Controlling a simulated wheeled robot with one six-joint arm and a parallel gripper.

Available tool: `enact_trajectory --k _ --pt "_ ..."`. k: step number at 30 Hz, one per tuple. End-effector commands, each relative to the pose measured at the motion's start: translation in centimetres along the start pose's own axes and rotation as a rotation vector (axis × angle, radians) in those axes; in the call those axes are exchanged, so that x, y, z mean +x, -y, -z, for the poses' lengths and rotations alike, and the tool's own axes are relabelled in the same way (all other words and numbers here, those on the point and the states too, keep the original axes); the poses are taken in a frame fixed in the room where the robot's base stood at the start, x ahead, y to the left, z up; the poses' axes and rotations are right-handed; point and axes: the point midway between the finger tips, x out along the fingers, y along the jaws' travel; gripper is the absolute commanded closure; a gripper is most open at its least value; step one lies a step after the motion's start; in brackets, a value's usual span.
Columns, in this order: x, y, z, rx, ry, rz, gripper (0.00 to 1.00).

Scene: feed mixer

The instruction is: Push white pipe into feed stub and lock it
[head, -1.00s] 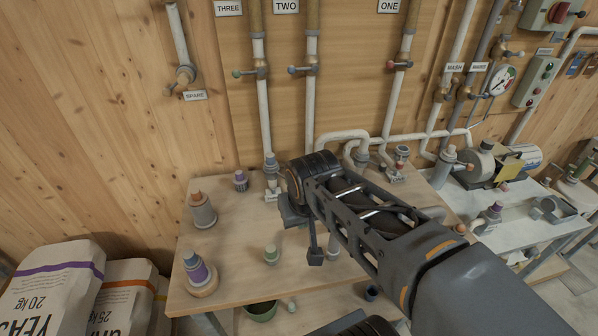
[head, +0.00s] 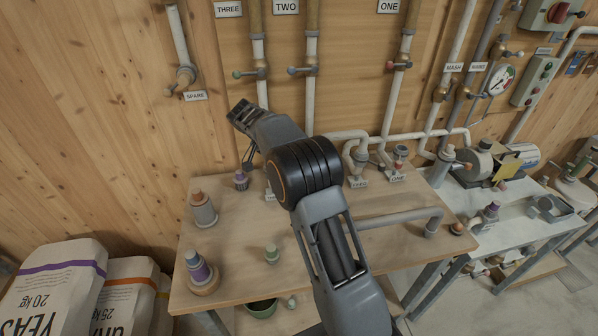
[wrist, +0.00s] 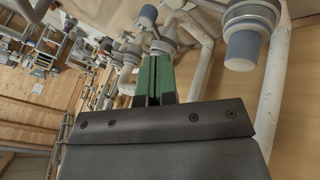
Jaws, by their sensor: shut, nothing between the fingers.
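My gripper (wrist: 155,62) shows its green fingers together and empty in the wrist view. A pale pipe with a downturned end (head: 398,216) lies across the table, partly behind my arm. Another bent white pipe (head: 345,135) runs at the back above the labelled stubs. The stub at TWO (head: 359,160) and the stub at ONE (head: 400,157) stand at the table's back. A third stub is mostly hidden by my arm. I cannot tell which pipe the task means.
A small green-topped piece (head: 271,254) stands near the front. Valves with handles (head: 258,70) line the wall. The front left tabletop is mostly clear.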

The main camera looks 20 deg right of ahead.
Motion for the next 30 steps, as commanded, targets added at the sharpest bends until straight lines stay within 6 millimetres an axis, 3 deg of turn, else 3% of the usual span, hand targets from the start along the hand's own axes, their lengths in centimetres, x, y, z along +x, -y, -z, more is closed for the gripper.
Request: enact_trajectory --k 17,30 --pt "0.8 0.4 0.2 0.017 -0.005 -0.013 1.0" --pt "7.1 0.2 0.3 0.016 -0.003 -0.015 1.0"
